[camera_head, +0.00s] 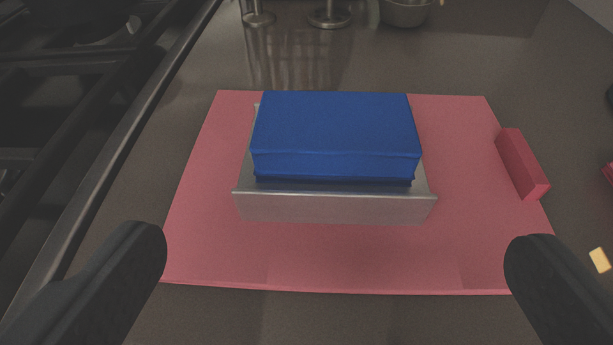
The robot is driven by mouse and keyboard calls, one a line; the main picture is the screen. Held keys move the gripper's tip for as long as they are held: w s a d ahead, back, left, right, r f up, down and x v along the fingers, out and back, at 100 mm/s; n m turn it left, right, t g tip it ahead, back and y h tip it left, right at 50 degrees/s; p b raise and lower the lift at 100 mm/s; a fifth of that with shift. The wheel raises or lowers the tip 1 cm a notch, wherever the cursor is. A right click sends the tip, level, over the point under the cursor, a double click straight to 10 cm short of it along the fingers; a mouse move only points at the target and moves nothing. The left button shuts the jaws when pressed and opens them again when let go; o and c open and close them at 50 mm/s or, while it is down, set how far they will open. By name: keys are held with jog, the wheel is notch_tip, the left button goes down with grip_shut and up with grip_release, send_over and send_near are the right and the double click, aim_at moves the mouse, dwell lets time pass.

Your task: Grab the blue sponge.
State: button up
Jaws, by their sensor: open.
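The blue sponge (336,135) is a rectangular block near the middle of the view. It sits in or on a grey metal holder (335,208), which stands on a pink mat (210,240). My gripper (335,255) is open and empty. Its two dark fingers show at the lower left and lower right, wide apart. The sponge lies beyond the fingertips, between them in the picture, and neither finger appears to touch it. The bottom of the sponge is hidden by the holder's front edge.
A red block (522,164) lies at the mat's right edge. A dark stove (75,110) with a raised edge runs along the left. Metal bases and a bowl (405,12) stand at the back. A small yellowish piece (600,260) is at the far right.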

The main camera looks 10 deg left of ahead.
aim_at(335, 133)
jog(key=x, duration=0.7)
jog(key=shift+a+f, duration=0.1)
jog(key=shift+r+x, duration=0.1)
jog(key=shift+x, duration=1.55)
jog(key=shift+r+x, duration=0.15)
jog(key=shift+x, duration=1.5)
jog(key=shift+c, duration=0.3)
jog(key=c, duration=0.7)
